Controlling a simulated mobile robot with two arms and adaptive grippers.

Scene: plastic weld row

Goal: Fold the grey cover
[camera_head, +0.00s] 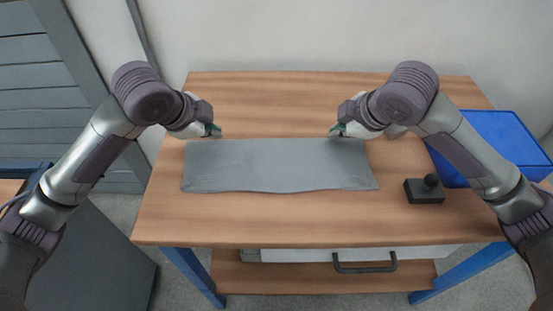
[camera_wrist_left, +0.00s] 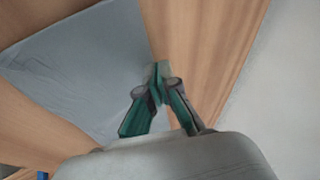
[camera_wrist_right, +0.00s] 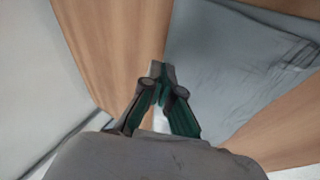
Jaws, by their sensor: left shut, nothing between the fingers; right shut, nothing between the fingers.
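The grey cover (camera_head: 280,166) lies on the wooden table as a wide flat strip. Its near edge is slightly wavy. My left gripper (camera_head: 217,131) is shut and empty at the cover's far edge, towards its left end. My right gripper (camera_head: 336,130) is shut and empty at the far edge, towards the right end. The cover also shows in the left wrist view (camera_wrist_left: 85,70) and the right wrist view (camera_wrist_right: 235,75), beside the closed green fingertips. I cannot tell whether the fingertips touch the cloth.
The wooden table (camera_head: 300,225) is clear in front of and behind the cover. A black block with a knob (camera_head: 424,191) stands right of the cover. A blue tray (camera_head: 515,140) is at the table's right edge. A drawer with a dark handle (camera_head: 365,267) is below.

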